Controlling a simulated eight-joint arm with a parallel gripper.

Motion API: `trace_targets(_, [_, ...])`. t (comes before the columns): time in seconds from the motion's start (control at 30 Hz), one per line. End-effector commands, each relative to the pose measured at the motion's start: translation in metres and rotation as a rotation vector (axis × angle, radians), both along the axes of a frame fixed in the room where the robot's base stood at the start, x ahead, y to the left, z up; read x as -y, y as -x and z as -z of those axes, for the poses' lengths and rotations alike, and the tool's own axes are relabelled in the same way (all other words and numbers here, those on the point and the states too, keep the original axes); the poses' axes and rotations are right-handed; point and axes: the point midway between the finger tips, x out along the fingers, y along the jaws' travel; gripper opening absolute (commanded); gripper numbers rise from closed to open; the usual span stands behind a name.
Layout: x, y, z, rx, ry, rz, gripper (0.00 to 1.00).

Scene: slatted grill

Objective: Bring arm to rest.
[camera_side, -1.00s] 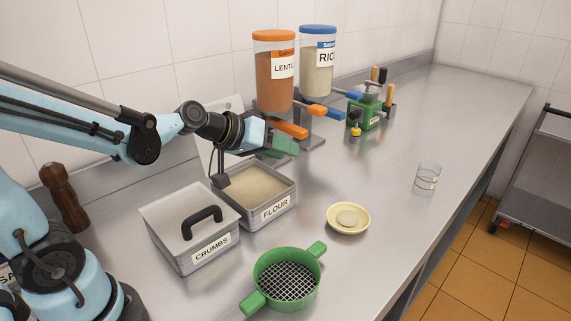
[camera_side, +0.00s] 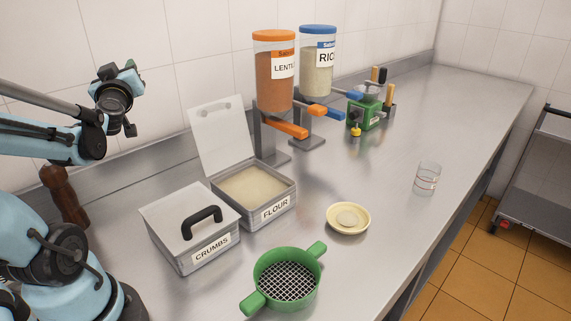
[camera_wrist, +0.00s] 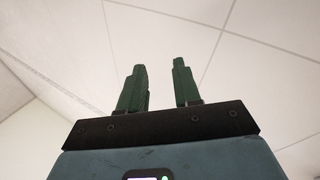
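My gripper (camera_wrist: 159,65) shows in the wrist view with its two green fingers apart and nothing between them. Behind the fingers is only white ceiling and wall. In the side view my arm is folded back at the left, with the wrist raised high in front of the tiled wall. There the fingers are too small and turned away to make out clearly. My gripper is well clear of the counter and touches nothing that I can see.
Flour bin (camera_side: 276,209) stands open, its lid (camera_side: 222,140) upright. Crumbs bin (camera_side: 183,254) is closed. Green sieve (camera_side: 264,293), yellow dish (camera_side: 332,225), glass (camera_side: 427,178), lentil dispenser (camera_side: 274,78), rice dispenser (camera_side: 318,75) and green grinder (camera_side: 365,112) stand on the counter (camera_side: 450,115). Pepper mill (camera_side: 64,194) is near my arm.

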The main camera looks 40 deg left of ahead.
Motion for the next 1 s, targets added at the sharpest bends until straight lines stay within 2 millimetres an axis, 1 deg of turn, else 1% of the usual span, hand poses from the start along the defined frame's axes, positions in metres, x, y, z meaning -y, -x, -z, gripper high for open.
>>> trace_targets(0.17, [0.021,-0.031,-0.003,-0.016,0.066,0.192,0.33])
trace_targets(0.3, [0.045,-0.054,0.001,-0.054,0.165,0.354,0.33])
trace_targets(0.4, [0.064,-0.064,0.007,-0.093,0.253,0.453,0.33])
trace_targets(0.57, [0.095,-0.071,0.022,-0.173,0.405,0.574,0.33])
trace_targets(0.67, [0.129,-0.079,0.038,-0.267,0.475,0.669,0.33])
trace_targets(0.8, [0.176,-0.09,0.062,-0.415,0.49,0.791,0.33])
trace_targets(0.87, [0.199,-0.092,0.074,-0.49,0.491,0.844,0.33])
trace_targets(0.93, [0.227,-0.091,0.09,-0.592,0.489,0.909,0.33])
trace_targets(1.0, [0.255,-0.086,0.107,-0.709,0.481,0.971,0.33])
